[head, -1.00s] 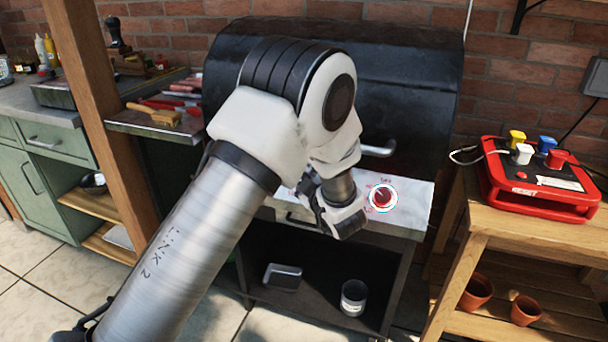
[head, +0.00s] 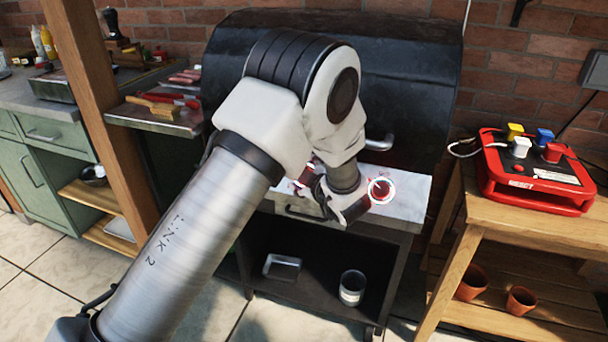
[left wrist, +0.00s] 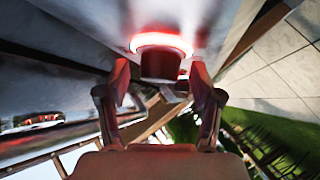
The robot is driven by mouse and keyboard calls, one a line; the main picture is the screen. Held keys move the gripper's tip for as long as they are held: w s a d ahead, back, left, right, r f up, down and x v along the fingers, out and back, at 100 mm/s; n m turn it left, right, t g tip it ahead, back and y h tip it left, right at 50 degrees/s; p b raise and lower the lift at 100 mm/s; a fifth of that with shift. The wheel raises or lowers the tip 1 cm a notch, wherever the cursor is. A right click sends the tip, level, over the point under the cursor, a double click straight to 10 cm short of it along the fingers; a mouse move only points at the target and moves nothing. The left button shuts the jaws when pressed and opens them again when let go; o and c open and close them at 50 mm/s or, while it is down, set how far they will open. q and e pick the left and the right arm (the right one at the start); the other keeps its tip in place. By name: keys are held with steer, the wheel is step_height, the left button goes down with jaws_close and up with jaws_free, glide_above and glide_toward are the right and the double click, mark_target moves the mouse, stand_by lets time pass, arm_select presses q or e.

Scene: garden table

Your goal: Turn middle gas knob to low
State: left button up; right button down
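The grill's pale control panel (head: 412,197) carries red knobs. The right knob (head: 382,190) has a bright ring and shows just right of my left gripper (head: 350,207). Red markings or part of another knob show left of the wrist; the middle of the panel is hidden by my arm. In the left wrist view, a dark red knob (left wrist: 160,65) with a glowing ring sits between the fingertips of my left gripper (left wrist: 160,77). The fingers are apart, with a gap on each side of the knob. I cannot tell which knob this is. My right gripper is not in view.
The black grill lid (head: 415,90) with its handle (head: 380,144) rises behind the panel. A wooden table (head: 540,235) with a red power box (head: 535,172) stands at the right. A shelf below the panel holds a metal can (head: 352,288) and a tray (head: 282,267).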

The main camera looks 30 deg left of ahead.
arm_select(q)
steer(key=shift+d, duration=0.1)
steer(key=v, duration=0.7)
steer(key=shift+s+d, duration=0.15)
